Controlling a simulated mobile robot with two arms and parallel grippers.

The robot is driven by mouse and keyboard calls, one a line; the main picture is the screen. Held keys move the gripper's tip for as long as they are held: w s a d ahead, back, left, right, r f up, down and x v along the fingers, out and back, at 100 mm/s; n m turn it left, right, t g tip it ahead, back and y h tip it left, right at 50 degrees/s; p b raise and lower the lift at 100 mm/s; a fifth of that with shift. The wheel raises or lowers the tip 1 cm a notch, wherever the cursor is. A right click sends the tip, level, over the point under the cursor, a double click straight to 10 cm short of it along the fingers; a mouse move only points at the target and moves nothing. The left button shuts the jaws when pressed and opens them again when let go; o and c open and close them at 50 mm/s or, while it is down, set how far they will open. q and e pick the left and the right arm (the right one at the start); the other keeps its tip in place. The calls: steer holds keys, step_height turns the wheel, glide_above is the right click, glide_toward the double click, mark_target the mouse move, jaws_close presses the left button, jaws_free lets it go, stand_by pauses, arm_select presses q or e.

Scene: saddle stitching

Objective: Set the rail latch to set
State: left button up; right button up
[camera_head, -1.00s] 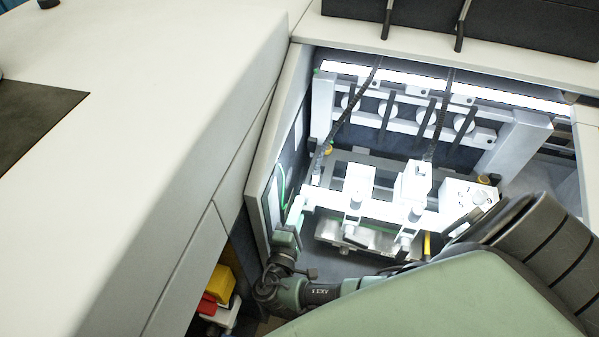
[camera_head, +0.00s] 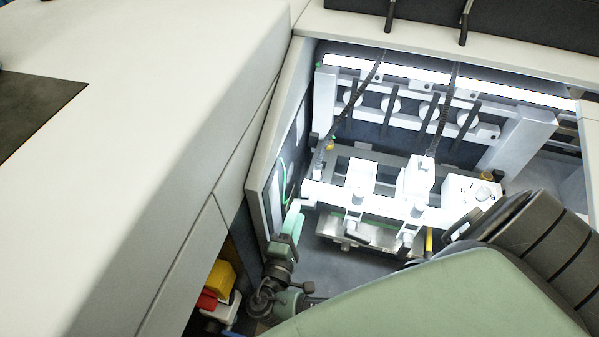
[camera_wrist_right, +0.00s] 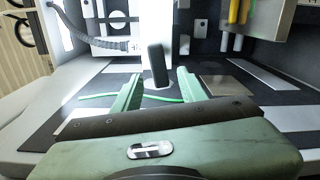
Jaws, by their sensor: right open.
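The white rail (camera_head: 385,207) runs across the lit bay of the machine. In the right wrist view a dark upright handle (camera_wrist_right: 156,66) sits on the end of a pale bar; it looks like the rail latch, though its setting cannot be read. My right gripper (camera_head: 297,207) is at the rail's left end in the head view. In the right wrist view its green fingers (camera_wrist_right: 160,77) are apart, with the dark handle showing between their tips. I cannot tell whether they touch it. My left gripper is out of view.
The bay's left side wall (camera_head: 278,150) stands close beside my right gripper. A white numbered block (camera_head: 472,190) is at the rail's right end. Dark cables (camera_head: 441,118) hang from above. A yellow and red item (camera_head: 219,282) shows in an opening below left.

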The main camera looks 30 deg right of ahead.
steer(key=shift+v, duration=1.85)
